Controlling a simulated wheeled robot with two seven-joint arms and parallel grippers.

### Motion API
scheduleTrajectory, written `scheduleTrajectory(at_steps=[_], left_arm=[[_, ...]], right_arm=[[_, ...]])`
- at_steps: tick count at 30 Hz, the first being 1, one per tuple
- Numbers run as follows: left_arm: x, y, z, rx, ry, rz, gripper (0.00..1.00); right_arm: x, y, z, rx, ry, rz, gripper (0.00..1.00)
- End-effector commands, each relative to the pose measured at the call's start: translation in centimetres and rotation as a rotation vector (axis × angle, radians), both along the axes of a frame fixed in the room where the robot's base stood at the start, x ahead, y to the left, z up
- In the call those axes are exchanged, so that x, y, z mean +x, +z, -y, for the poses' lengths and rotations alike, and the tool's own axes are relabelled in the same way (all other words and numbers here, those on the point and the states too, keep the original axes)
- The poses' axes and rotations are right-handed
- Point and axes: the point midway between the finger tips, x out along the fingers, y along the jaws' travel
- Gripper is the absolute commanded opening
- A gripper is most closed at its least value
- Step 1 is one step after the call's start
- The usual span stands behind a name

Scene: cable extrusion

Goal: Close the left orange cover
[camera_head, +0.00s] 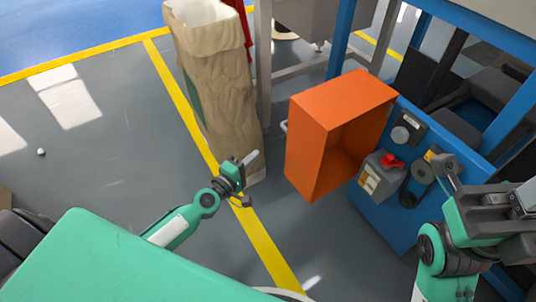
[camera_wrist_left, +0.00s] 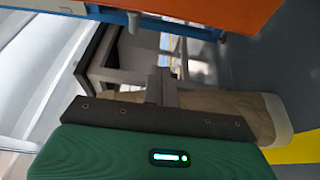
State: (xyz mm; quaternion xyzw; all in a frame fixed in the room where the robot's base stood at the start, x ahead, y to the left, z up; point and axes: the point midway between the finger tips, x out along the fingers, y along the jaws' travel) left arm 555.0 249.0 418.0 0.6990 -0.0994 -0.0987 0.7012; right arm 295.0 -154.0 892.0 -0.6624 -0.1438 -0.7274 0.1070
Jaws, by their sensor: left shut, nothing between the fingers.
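The orange cover (camera_head: 318,110) is a box-shaped hood at the centre of the head view. It stands swung out from the blue machine panel (camera_head: 385,225), with its hollow inside facing the panel side. Its orange surface also fills the top of the left wrist view (camera_wrist_left: 225,12). My left gripper (camera_head: 252,158) is shut and empty, to the left of the cover and apart from it. Its closed fingers (camera_wrist_left: 163,82) show in the left wrist view. My right gripper (camera_head: 450,170) is at the right edge, in front of the machine; its jaw opening is unclear.
A tall beige sack (camera_head: 215,95) stands just behind my left gripper. A grey box with a red knob (camera_head: 392,161) and round black fittings sit on the blue panel beside the cover. Grey floor with a yellow line (camera_head: 262,240) is open at the front and left.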

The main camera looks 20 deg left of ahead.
Motion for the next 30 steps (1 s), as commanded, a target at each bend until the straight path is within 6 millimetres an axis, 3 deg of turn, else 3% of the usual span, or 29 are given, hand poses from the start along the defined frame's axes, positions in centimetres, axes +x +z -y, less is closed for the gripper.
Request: scheduleTrajectory(at_steps=[19, 24, 30], left_arm=[[9.4, 0.1, 2.7, 0.002, 0.000, 0.002, 0.00], [7.7, 0.0, 4.8, 0.002, -0.002, -0.002, 0.00], [6.9, 0.0, 5.9, 0.003, 0.000, -0.001, 0.00]], right_arm=[[0.2, -0.2, 0.4, 0.000, -0.014, -0.019, 0.00], [0.1, 0.0, 0.6, 0.004, -0.017, -0.018, 0.00], [0.2, -0.2, 0.7, 0.003, -0.024, -0.026, 0.00]])
